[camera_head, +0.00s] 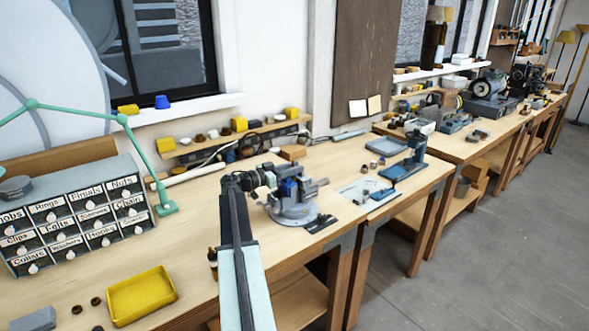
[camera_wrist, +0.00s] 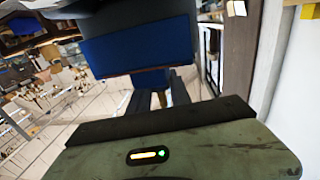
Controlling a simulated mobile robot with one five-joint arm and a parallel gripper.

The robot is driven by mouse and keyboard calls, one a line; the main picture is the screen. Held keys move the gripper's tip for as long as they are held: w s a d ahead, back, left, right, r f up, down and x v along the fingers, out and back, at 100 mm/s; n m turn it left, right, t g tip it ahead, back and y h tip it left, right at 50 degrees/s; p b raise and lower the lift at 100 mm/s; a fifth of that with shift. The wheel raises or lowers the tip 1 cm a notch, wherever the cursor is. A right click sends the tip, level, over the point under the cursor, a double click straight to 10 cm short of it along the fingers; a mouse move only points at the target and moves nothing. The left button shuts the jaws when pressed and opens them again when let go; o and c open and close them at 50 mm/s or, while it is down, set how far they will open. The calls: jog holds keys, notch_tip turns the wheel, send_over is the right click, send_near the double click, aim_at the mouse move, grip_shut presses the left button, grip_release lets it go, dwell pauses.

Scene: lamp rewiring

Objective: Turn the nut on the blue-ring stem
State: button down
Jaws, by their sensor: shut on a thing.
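My gripper (camera_head: 268,181) is at the round grey vise-like fixture (camera_head: 292,209) on the near bench, beside a small blue part (camera_head: 288,188) held there. In the wrist view a broad blue band (camera_wrist: 140,45) on a dark body, which looks like the blue-ring stem, fills the upper middle, very close. My fingers (camera_wrist: 147,100) reach in just below it and are shut. A small brass-coloured piece shows at the fingers; it looks like the nut, but the grip itself is mostly hidden.
A yellow tray (camera_head: 141,296) and labelled drawers (camera_head: 75,215) stand at the left, with a green lamp arm (camera_head: 145,150) over the bench. A dark flat piece (camera_head: 320,223) lies right of the fixture. A blue-grey press (camera_head: 408,165) stands farther right.

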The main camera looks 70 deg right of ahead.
jog(key=shift+r+g, duration=0.1)
jog(key=shift+g, duration=0.2)
jog(key=c, duration=1.2)
grip_release()
jog(key=shift+w+a, duration=0.1)
jog(key=v, duration=0.7)
jog(key=shift+w+a+r, duration=0.1)
jog(key=shift+w+a, duration=0.15)
